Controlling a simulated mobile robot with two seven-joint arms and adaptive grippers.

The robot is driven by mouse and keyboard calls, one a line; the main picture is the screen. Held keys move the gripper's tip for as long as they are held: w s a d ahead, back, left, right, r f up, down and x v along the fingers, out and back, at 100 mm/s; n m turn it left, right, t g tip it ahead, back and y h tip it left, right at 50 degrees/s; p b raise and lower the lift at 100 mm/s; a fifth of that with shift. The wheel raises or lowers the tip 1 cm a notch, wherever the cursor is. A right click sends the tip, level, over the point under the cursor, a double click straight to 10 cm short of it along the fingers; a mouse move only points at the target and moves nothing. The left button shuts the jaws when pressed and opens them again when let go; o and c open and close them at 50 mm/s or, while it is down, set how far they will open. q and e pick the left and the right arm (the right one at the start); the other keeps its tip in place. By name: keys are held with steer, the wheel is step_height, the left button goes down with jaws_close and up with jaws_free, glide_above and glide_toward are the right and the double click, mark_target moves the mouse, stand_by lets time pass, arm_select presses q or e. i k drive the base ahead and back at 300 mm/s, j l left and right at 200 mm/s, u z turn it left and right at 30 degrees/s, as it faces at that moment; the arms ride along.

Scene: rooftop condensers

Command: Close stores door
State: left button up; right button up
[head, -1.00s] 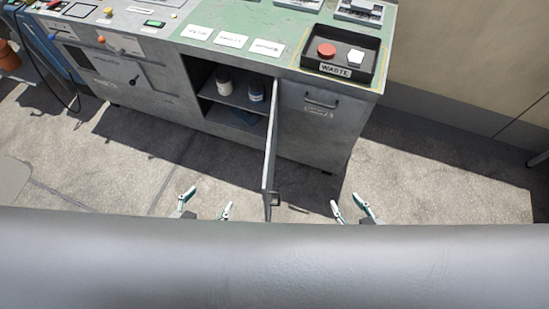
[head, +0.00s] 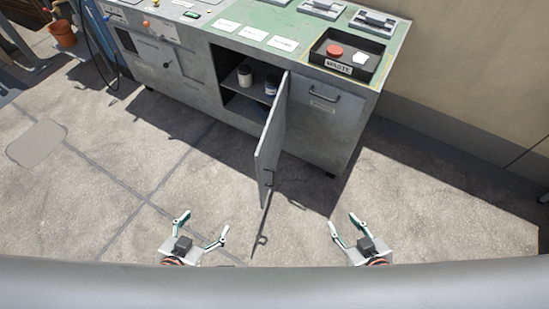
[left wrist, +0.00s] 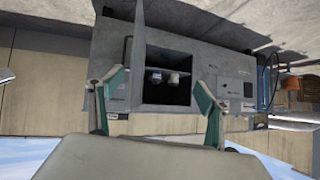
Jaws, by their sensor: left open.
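In the left wrist view the door (left wrist: 138,68) shows nearly edge-on and the picture is upside down. My left gripper (head: 204,224) is open and empty, left of the door and nearer to me. My right gripper (head: 342,220) looks open and empty, right of the door. Neither touches the door.
Two small jars (head: 245,76) stand on the shelf inside the opening. A black waste tray (head: 346,56) with a red and a white piece sits on the green top. A closed drawer or door front with a handle is right of the opening. The concrete floor (head: 100,190) in front is clear.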

mark_target(269, 149)
steer(key=k, duration=0.2)
steer(key=k+l, duration=0.1)
steer(key=l, duration=0.3)
steer(key=k+l+u, duration=0.15)
steer(key=l, duration=0.2)
steer(key=k+l, duration=0.1)
steer(key=l, duration=0.3)
steer(key=k+l+u, duration=0.1)
steer(key=l, duration=0.25)
steer(key=k, duration=0.05)
